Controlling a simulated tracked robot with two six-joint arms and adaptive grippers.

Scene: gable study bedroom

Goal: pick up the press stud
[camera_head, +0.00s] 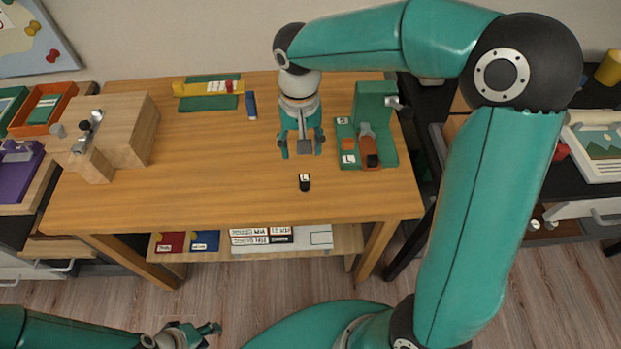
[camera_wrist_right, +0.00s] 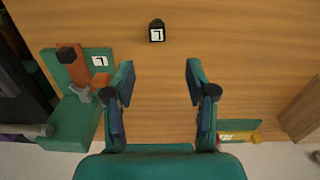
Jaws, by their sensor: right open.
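A small black piece with a white mark like an L, which looks like the press stud (camera_head: 304,182), stands alone on the wooden table (camera_head: 220,190). It also shows in the right wrist view (camera_wrist_right: 157,33), beyond the fingertips and centred between them. My right gripper (camera_head: 301,150) is open and empty above the table, just behind the stud; in the right wrist view (camera_wrist_right: 158,82) only table shows between its fingers. My left gripper (camera_head: 197,332) is low in front of the table, far from the stud; its jaw opening is unclear.
A green press-like fixture (camera_head: 375,103) with orange parts and S and L marks stands right of my right gripper. A wooden block (camera_head: 125,125) stands left. A yellow-and-green item (camera_head: 207,90) and blue piece (camera_head: 252,105) lie behind. The table around the stud is clear.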

